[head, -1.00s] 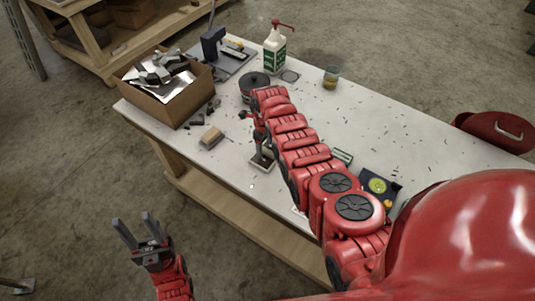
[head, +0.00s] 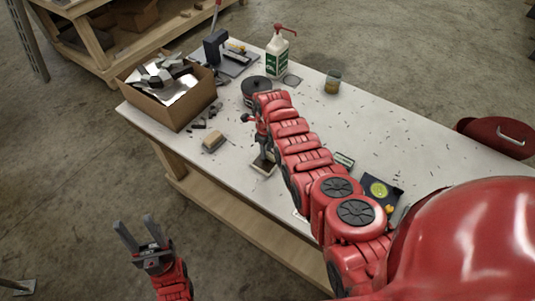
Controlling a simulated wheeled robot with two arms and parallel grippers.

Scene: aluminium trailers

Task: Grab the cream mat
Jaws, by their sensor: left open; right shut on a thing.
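The cream mat (head: 262,170) is a small pale piece with a dark edge on the white worktable, near its front edge. My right gripper (head: 265,158) points down at it and is shut on its far part. The fingers and arm hide some of the mat, and I cannot tell whether it is clear of the tabletop. My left gripper (head: 136,224) is open and empty, over the floor in front of the table.
The table's right (head: 420,135) is mostly clear.

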